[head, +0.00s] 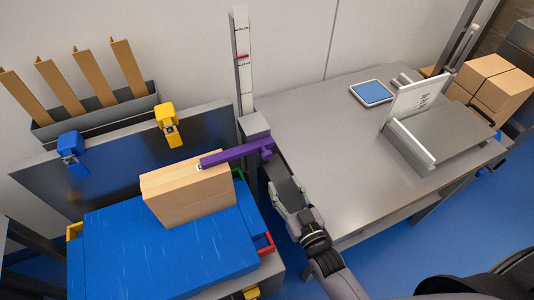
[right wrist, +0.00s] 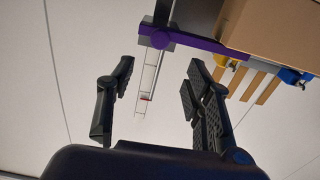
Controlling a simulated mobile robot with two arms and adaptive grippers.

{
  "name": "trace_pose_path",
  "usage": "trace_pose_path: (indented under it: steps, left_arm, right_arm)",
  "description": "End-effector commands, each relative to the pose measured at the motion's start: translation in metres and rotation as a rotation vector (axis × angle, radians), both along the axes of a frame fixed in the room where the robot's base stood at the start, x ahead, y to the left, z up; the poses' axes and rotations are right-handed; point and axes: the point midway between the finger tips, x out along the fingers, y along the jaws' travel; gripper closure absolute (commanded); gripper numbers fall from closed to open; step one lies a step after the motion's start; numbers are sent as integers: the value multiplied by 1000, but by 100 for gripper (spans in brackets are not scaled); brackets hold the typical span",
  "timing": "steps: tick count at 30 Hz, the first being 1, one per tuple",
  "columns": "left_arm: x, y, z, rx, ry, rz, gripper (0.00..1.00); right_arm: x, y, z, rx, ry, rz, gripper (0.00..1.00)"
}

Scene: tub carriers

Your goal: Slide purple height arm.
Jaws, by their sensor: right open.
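The purple height arm (head: 235,154) sticks out to the left from a tall upright scale (head: 242,65) with a red mark. Its left end lies at the top of a cardboard box (head: 190,192); I cannot tell whether they touch. My right gripper (head: 277,178) is just below and right of the arm's knob end. In the right wrist view the gripper (right wrist: 160,72) is open and empty, with the purple arm (right wrist: 205,46) beyond the fingertips and the scale (right wrist: 150,80) seen between them. My left gripper is out of view.
The box stands on a blue surface (head: 160,255). A steel table (head: 320,140) to the right holds a tablet (head: 371,92) and a plate with an upright white panel (head: 412,95). Yellow (head: 168,120) and blue (head: 71,148) holders sit on the back panel.

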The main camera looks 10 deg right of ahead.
Motion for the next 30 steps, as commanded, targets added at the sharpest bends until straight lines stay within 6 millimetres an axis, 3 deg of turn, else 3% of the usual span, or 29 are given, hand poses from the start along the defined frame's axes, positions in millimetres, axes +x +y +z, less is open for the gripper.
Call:
trace_pose_path:
  steps: [9, 15, 21, 30]
  left_arm:
    - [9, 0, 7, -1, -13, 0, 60]
    - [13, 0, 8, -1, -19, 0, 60]
    - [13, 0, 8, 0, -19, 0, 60]
    - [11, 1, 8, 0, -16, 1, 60]
  right_arm:
    - [72, 14, 3, 2, -3, 0, 53]
    - [105, 21, 0, 1, 0, 0, 53]
    - [121, 24, 0, 1, 1, 0, 53]
    - [124, 24, 0, 0, 1, 0, 53]
